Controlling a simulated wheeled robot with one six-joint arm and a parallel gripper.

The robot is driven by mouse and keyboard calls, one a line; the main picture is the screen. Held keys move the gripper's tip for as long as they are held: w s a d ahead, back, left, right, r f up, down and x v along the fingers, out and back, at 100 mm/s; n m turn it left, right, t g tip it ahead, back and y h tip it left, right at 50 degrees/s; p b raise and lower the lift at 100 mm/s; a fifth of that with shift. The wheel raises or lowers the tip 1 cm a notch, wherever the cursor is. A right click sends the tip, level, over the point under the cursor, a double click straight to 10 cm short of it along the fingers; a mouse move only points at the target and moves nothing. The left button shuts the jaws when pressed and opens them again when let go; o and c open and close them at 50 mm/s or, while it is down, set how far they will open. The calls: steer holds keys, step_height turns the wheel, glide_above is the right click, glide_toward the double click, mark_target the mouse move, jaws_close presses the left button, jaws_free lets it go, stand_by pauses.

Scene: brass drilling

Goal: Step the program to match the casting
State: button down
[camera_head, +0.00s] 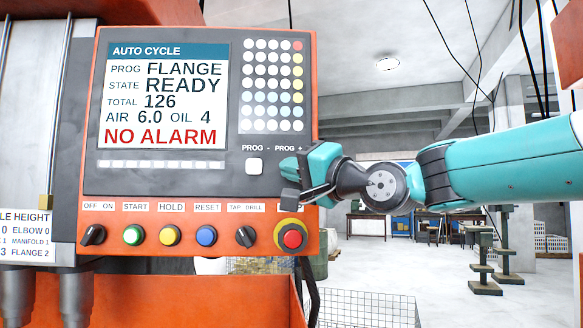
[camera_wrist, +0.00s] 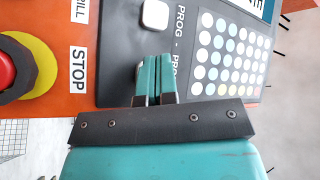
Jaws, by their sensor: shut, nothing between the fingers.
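The control panel (camera_head: 170,180) has a screen (camera_head: 165,95) reading AUTO CYCLE, PROG FLANGE, STATE READY, TOTAL 126, AIR 6.0, OIL 4, NO ALARM. The white PROG - button (camera_head: 254,166) is in plain view below its label; it also shows in the wrist view (camera_wrist: 155,14). The PROG + button is hidden behind my gripper (camera_head: 287,178). My gripper is shut and empty, its fingertips at the panel face below the PROG + label. In the wrist view the two teal fingers (camera_wrist: 154,68) lie together; I cannot tell whether they touch a button. No casting is visible.
Below are an OFF/ON knob (camera_head: 93,235), green START (camera_head: 134,235), HOLD (camera_head: 170,235), blue RESET (camera_head: 206,236), a TAP/DRILL knob (camera_head: 246,236) and a red stop button (camera_head: 291,236) just under my gripper. A partly cut-off height card (camera_head: 25,235) hangs left.

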steer(key=shift+w, duration=0.1)
stand_by(0.5)
steer(key=shift+w, duration=0.35)
steer(key=shift+w+a+p, duration=0.1)
steer(key=shift+w+p, duration=0.2)
steer(key=shift+w, duration=0.2)
stand_by(0.6)
steer(key=shift+s, duration=0.1)
steer(key=shift+s+b, duration=0.65)
steer(key=shift+s, duration=0.15)
steer(key=shift+s+d+b, duration=0.2)
steer(key=shift+s+b, duration=0.55)
steer(key=shift+s, duration=0.5)
steer(key=shift+s+d+b, duration=0.15)
steer(key=shift+s+b, duration=0.55)
steer(key=shift+s, duration=0.55)
steer(key=shift+f, duration=0.1)
stand_by(1.6)
